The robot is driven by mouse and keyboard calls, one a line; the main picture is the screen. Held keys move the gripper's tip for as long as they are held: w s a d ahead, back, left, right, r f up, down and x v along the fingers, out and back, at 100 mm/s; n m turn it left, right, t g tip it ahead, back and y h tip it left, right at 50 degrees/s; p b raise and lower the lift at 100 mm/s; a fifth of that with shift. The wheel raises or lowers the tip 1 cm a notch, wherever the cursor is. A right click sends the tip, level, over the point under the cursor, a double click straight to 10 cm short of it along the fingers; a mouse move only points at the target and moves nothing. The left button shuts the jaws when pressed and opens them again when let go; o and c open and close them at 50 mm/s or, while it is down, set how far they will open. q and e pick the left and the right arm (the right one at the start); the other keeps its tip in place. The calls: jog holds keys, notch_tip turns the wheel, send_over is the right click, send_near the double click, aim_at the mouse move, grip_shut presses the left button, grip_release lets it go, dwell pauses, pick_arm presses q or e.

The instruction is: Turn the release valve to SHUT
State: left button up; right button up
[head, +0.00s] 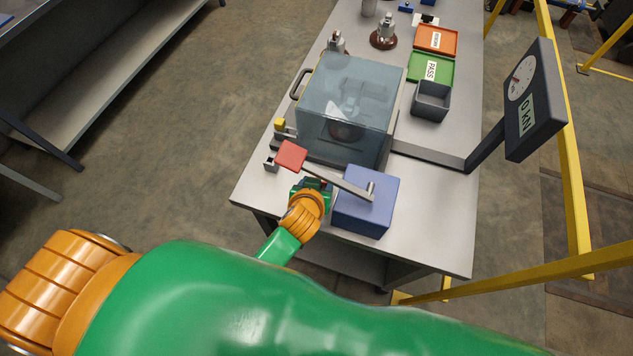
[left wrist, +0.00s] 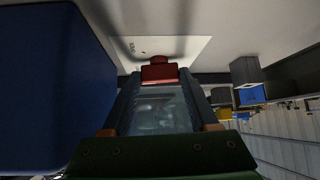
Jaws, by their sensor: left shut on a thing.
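The blue pump box (head: 366,205) stands at the near end of the bench. Its grey lever (head: 340,182) runs left to a red grip (head: 291,156). My left gripper (head: 316,184) is low beside the box's left side, under the lever. In the left wrist view my left gripper (left wrist: 160,77) is shut on a small red valve handle (left wrist: 160,71). The blue box fills the left of that view (left wrist: 50,85). A pale plate with small dark marks (left wrist: 165,48) lies behind the handle; its marks are unreadable. My right gripper is not in view.
A clear guard box (head: 350,95) stands behind the pump. A gauge (head: 533,100) reading 0 kN stands at the right. Green PASS (head: 430,69) and orange (head: 436,39) trays lie farther back. Yellow rails (head: 570,170) run along the right.

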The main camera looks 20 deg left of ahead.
pick_arm(q)
jog(key=shift+w+r, duration=0.1)
jog(key=o, duration=1.4)
